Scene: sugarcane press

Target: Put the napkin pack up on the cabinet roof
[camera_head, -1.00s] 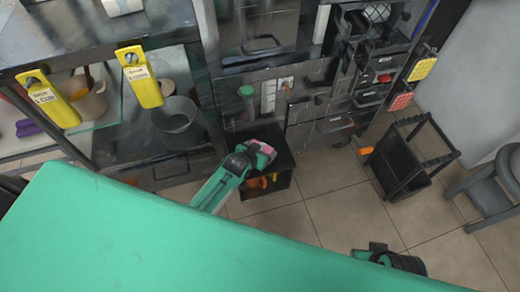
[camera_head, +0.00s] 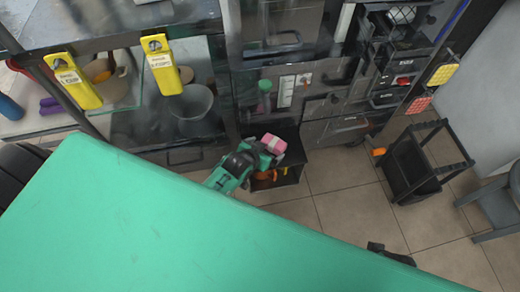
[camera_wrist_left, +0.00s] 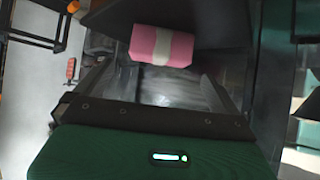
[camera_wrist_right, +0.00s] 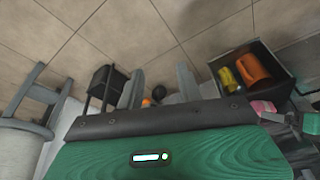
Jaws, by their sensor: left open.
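The napkin pack (camera_head: 276,143) is pink with a pale band. It lies by the upper rim of a black open box (camera_head: 288,176); I cannot tell what it rests on. My left gripper (camera_head: 263,150) is open, its tips close to the pack. In the left wrist view the pack (camera_wrist_left: 162,46) shows just beyond the spread fingers (camera_wrist_left: 158,82). My right gripper (camera_wrist_right: 158,86) is open and empty over the floor; in the head view only a dark part of it shows at the lower edge. I cannot tell which surface is the cabinet roof.
Steel cabinets and shelves (camera_head: 150,14) with yellow tags (camera_head: 164,65) fill the back left. Drawers (camera_head: 335,128) stand in the middle. A black rack (camera_head: 425,165) and a grey stool (camera_head: 495,208) stand right. The box holds orange and yellow items (camera_wrist_right: 253,68). Tiled floor (camera_head: 350,205) is clear between.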

